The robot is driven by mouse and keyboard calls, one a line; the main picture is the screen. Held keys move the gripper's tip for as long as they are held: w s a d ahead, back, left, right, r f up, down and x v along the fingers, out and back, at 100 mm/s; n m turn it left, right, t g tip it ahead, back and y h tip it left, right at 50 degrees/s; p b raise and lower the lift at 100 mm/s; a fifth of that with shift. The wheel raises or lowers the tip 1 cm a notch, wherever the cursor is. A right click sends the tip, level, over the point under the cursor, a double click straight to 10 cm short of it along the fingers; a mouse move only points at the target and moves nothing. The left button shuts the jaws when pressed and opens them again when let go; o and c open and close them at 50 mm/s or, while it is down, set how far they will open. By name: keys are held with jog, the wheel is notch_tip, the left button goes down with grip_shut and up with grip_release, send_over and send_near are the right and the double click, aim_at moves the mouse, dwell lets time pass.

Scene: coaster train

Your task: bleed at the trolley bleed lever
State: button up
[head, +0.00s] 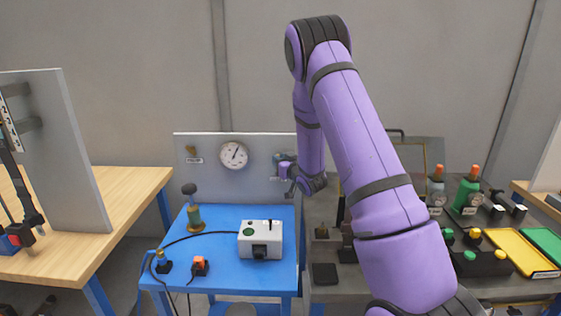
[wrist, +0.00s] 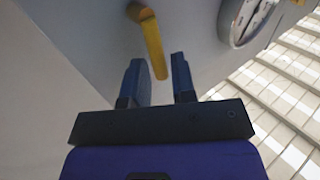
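A yellow lever (wrist: 152,45) sticks out from a grey panel in the wrist view. Another small yellow lever (head: 191,149) with a label below is left of the gauge. I cannot read the labels.
A wooden bench (head: 120,200) with an upright board stands left. A dark bench with bottles (head: 467,190) and trays is right.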

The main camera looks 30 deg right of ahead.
grip_shut()
